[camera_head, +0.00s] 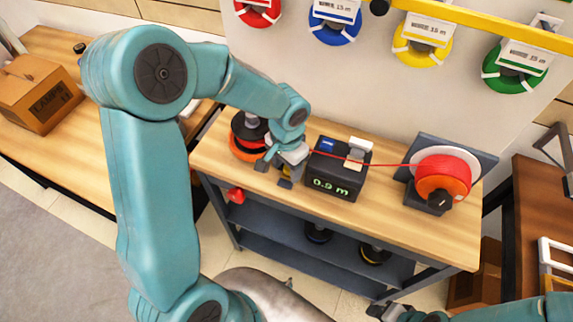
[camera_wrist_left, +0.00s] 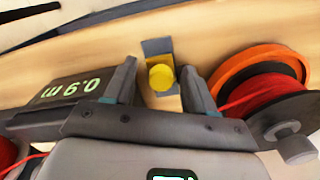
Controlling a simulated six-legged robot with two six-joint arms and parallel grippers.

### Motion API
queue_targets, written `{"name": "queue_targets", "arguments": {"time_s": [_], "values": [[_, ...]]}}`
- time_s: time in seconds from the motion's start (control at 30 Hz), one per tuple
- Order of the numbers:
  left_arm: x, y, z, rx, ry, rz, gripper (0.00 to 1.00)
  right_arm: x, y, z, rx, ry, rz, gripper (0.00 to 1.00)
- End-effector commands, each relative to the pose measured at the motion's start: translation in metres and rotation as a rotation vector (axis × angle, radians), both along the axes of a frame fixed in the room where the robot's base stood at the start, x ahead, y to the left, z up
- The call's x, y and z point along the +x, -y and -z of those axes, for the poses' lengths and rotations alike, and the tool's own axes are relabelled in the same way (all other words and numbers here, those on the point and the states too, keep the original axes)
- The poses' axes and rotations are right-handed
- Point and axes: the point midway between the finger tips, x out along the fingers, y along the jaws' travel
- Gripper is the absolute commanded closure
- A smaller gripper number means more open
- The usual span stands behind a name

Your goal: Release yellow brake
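The yellow brake (camera_wrist_left: 161,77) is a round yellow knob on a small grey plate on the wooden bench, between the black meter box and the orange-and-black spool. In the head view it shows only as a bit of yellow (camera_head: 286,172), mostly hidden by my gripper. My left gripper (camera_head: 274,174) is open above the bench. In the left wrist view its two fingers (camera_wrist_left: 159,68) stand apart, with the yellow knob seen between them; I see no contact. My right gripper (camera_head: 388,311) is at the bottom right edge, too cut off and small to judge.
The meter box (camera_head: 338,172) reads 0.9 m, close beside my left gripper. A red wire runs over it from the red reel (camera_head: 443,176) at right. The orange-and-black spool (camera_head: 248,138) stands close on the other side. Coloured wire coils hang on the wall.

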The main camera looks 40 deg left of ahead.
Motion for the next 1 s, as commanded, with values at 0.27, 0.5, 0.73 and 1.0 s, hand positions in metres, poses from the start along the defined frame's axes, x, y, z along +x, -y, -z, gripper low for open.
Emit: {"name": "queue_targets", "arguments": {"time_s": [0.27, 0.5, 0.73, 1.0], "values": [[0.001, 0.0, -0.019, 0.001, 0.006, -0.001, 0.45, 0.0, 0.0, 0.001, 0.0, 0.0, 0.0, 0.57], [-0.001, 0.001, -0.081, 0.002, 0.009, 0.0, 0.45, 0.0, 0.0, 0.002, 0.0, 0.0, 0.0, 0.57], [-0.002, 0.001, -0.136, 0.0, 0.007, 0.0, 0.45, 0.0, 0.0, 0.003, 0.0, 0.0, 0.0, 0.57], [-0.003, 0.001, -0.163, 0.001, 0.002, 0.001, 0.45, 0.0, 0.0, 0.002, 0.0, 0.0, 0.0, 0.57]]}}
